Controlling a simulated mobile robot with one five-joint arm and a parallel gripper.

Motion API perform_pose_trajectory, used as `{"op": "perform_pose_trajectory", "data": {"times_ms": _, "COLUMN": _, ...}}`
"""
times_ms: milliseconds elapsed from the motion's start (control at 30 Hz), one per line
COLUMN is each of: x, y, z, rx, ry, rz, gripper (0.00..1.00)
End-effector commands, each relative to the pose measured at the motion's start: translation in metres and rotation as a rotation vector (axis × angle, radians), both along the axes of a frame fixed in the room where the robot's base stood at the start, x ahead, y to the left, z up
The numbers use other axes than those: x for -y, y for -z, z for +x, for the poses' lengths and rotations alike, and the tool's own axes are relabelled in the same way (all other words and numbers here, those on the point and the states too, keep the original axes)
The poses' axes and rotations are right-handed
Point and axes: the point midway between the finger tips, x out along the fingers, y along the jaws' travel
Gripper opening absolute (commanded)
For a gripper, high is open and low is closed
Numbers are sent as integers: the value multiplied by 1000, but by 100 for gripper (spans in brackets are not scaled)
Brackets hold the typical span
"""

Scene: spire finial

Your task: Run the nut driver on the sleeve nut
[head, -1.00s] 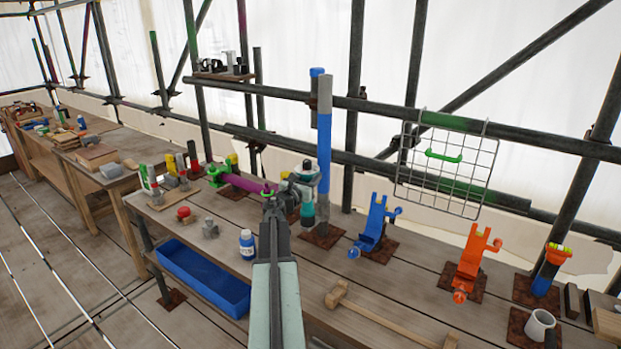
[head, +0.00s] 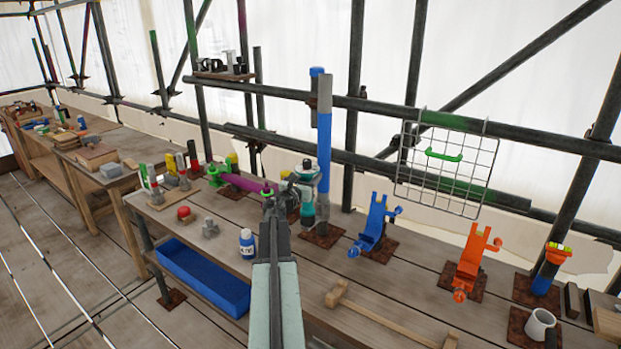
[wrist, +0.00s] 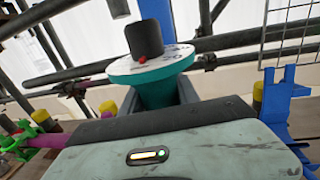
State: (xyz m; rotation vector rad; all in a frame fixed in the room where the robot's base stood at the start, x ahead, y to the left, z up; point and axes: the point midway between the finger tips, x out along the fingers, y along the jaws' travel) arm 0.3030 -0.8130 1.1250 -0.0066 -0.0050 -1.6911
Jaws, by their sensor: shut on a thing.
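A teal tool, apparently the nut driver (wrist: 160,85), has a white disc on top and a dark knob with a red dot. In the wrist view my gripper (wrist: 150,98) is shut around its teal body. In the head view the tool (head: 306,196) stands roughly upright beyond my arm, close to the tall blue post (head: 324,150). A purple bar (head: 240,182) with a green clamp (head: 215,174) at its left and a green ring at its right lies left of the tool. I cannot make out for certain which part is the sleeve nut. The tool's lower end is hidden in the wrist view.
A blue stand (head: 374,226) and an orange stand (head: 472,262) are bolted to the bench at the right. A wire rack (head: 447,165) hangs from the rail.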

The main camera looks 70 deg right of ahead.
Motion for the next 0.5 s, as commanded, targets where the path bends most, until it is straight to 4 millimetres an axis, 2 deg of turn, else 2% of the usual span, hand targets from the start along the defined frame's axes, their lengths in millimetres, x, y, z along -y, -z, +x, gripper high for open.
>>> {"op": "perform_pose_trajectory", "data": {"times_ms": 167, "x": 0, "y": -5, "z": -1, "rx": 3, "ry": 2, "rz": 3, "gripper": 0}}
{"op": "perform_pose_trajectory", "data": {"times_ms": 500, "x": 0, "y": -36, "z": 0, "rx": 1, "ry": 1, "rz": 1, "gripper": 0}}
